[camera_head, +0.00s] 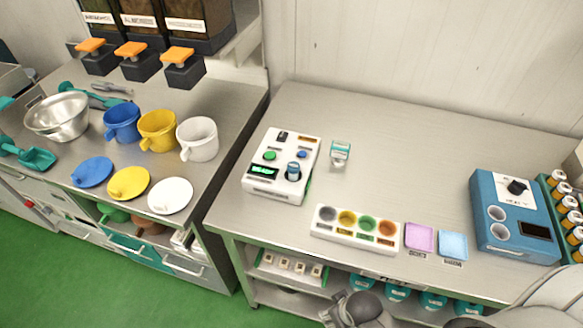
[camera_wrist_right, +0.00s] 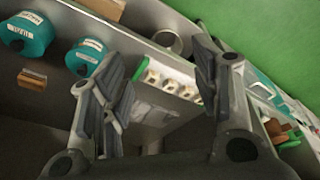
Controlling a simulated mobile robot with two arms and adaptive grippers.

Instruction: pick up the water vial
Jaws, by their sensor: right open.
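No label reading water can be made out. A small clear container with a teal top (camera_head: 340,153) stands on the steel bench, right of a white meter. A dark blue capped piece (camera_head: 293,171) sits in or on the meter. I cannot tell which of these is the water vial. My right gripper (camera_head: 352,306) is open at the bottom of the head view, in front of the bench's front edge. Its spread fingers (camera_wrist_right: 158,75) show in the right wrist view with nothing held. My left gripper is not in view.
The white meter (camera_head: 256,185), a tray with coloured wells (camera_head: 316,230), pink (camera_head: 420,238) and light-blue (camera_head: 453,246) pads and a blue heater box (camera_head: 500,188) stand on the bench. The back middle is clear. Teal rolls (camera_wrist_right: 28,34) and small blocks sit on the shelf below.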

